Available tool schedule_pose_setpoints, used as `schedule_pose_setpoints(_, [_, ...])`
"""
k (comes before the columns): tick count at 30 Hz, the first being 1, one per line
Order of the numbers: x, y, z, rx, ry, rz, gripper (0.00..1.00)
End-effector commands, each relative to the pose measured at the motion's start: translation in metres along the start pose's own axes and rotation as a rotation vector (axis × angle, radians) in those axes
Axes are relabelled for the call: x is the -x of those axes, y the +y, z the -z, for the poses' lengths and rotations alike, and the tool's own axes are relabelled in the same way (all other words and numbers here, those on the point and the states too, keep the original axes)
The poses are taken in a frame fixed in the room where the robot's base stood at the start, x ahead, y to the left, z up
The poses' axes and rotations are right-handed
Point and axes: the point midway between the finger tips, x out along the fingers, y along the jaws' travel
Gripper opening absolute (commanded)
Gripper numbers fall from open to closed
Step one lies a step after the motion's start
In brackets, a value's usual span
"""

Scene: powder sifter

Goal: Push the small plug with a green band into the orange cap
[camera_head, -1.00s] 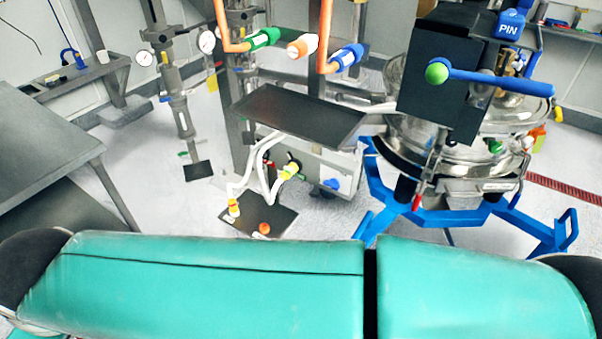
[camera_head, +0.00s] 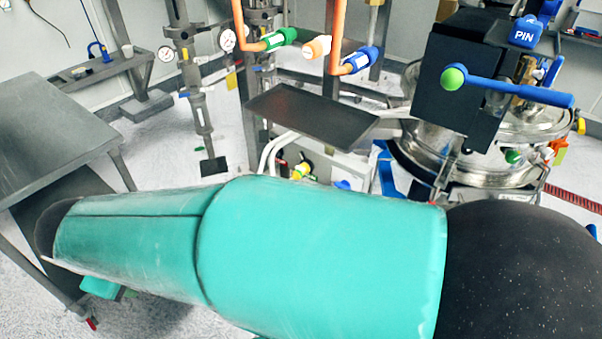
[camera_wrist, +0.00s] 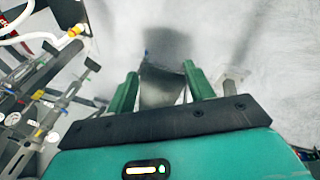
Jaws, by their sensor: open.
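I cannot make out a small plug with a green band in either view. In the head view an orange and white fitting (camera_head: 318,46) hangs on a pipe between a green fitting (camera_head: 268,39) and a blue fitting (camera_head: 357,61); I cannot tell if it is the orange cap. The lower floor plate and its small orange piece are hidden behind my teal arm. In the wrist view my gripper (camera_wrist: 160,78) is open, its two green fingers apart. A grey plate-like shape shows between and beyond them; I see nothing gripped.
A dark tray (camera_head: 310,117) stands behind my arm. The steel sifter vessel (camera_head: 470,160) with a blue lever (camera_head: 515,90) is at right. A grey table (camera_head: 50,130) is at left. The wrist view shows a yellow fitting (camera_wrist: 75,31) on a white hose and bare floor ahead.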

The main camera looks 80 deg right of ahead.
Motion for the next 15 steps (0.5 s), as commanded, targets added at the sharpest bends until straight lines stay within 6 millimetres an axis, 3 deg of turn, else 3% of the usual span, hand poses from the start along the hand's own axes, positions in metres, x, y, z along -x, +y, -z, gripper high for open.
schedule_pose_setpoints(1, [-0.020, 0.019, -0.007, 0.020, -0.082, -0.049, 0.53])
schedule_pose_setpoints(6, [-0.069, 0.083, -0.035, 0.117, -0.324, -0.212, 0.53])
schedule_pose_setpoints(15, [-0.127, 0.187, -0.095, 0.379, -0.752, -0.445, 0.53])
